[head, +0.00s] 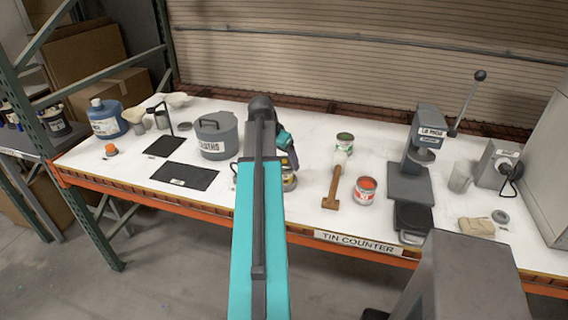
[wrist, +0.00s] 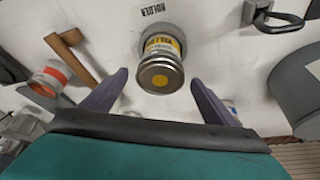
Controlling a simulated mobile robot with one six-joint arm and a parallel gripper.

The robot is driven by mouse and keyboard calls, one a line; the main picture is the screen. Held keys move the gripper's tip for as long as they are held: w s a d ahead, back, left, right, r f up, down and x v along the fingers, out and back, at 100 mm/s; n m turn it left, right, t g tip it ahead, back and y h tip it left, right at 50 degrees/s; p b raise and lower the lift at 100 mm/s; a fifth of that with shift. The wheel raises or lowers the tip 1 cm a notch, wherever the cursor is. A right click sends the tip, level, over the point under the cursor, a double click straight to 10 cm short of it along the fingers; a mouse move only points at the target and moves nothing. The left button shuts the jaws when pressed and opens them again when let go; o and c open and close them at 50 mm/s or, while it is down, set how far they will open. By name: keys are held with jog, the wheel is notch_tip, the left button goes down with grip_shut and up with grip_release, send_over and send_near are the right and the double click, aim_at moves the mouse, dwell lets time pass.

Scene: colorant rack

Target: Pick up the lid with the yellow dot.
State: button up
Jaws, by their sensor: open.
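The lid with the yellow dot (wrist: 160,76) is a round metal disc on top of a tin with a yellow label (wrist: 162,46) in the wrist view. The tin stands in or against a grey round holder (wrist: 149,31); I cannot tell which. My gripper (wrist: 158,79) is open, its two purple fingers apart on either side of the lid, with visible gaps. In the head view the yellow-labelled tin (head: 290,181) is partly behind my arm, and its lid is hidden.
A grey lidded bin (head: 213,143) stands to the left. A press (head: 418,150) stands further right on the white counter (head: 285,225).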

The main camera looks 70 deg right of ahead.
jog(key=c, duration=1.1)
jog(key=shift+o, duration=0.2)
jog(key=shift+r, duration=0.15)
jog(key=shift+r+b, duration=1)
jog(key=shift+r, duration=0.65)
jog(key=s+a+b, duration=0.1)
jog(key=a+b, duration=0.1)
jog(key=a, duration=0.6)
jog(key=s+a+r+b, duration=0.1)
jog(key=a+b, duration=0.2)
jog(key=a, duration=0.4)
jog(key=shift+s+a+r, duration=0.25)
jog(key=shift+s+a, duration=0.1)
jog(key=shift+s, duration=0.05)
